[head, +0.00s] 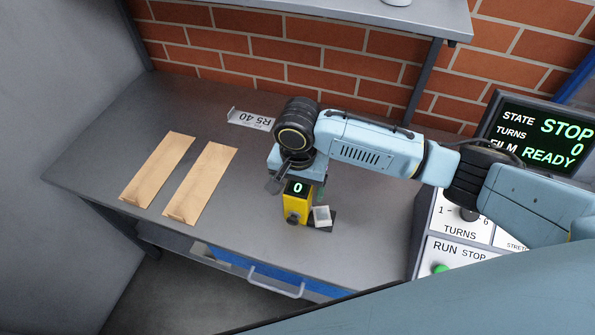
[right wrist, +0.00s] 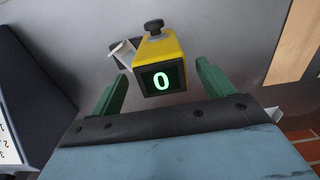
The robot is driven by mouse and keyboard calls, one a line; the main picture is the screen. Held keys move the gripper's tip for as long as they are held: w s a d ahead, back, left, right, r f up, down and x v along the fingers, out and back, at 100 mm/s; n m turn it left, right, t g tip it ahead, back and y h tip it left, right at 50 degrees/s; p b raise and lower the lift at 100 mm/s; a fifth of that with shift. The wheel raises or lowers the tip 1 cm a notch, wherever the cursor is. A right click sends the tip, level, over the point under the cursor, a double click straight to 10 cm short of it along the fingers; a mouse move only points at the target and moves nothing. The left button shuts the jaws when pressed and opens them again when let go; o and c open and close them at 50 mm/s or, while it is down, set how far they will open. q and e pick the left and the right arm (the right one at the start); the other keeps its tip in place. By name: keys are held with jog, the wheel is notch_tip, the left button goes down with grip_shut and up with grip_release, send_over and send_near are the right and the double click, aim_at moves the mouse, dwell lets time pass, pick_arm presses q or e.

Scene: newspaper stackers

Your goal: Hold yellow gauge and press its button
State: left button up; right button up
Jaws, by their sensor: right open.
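The yellow gauge (head: 297,204) stands on the grey table, its dark screen showing a green 0. A dark knob-like button sits low on its front side in the head view; in the right wrist view the gauge (right wrist: 164,58) shows the black button (right wrist: 154,28) on its far end. My right gripper (head: 298,190) is over the gauge. In the right wrist view its green fingers (right wrist: 160,88) are apart, one on each side of the gauge, with gaps visible. My left gripper is not in view.
Two brown envelopes (head: 158,168) (head: 201,183) lie on the table at left. A small white block (head: 322,216) on a dark base is just right of the gauge. A label plate (head: 250,120) stands behind. A control panel with a screen (head: 538,137) is at right. An overhead shelf (head: 330,12) spans the back.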

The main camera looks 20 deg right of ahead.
aim_at(293, 220)
notch_tip(293, 220, down, 5)
jog(key=shift+r+b, duration=0.2)
jog(key=shift+b, duration=0.1)
jog(key=shift+f, duration=0.75)
jog(key=c, duration=1.1)
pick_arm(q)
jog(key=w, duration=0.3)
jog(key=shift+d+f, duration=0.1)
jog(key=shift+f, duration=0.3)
pick_arm(e)
jog(key=shift+w, duration=0.1)
jog(key=shift+c, duration=0.8)
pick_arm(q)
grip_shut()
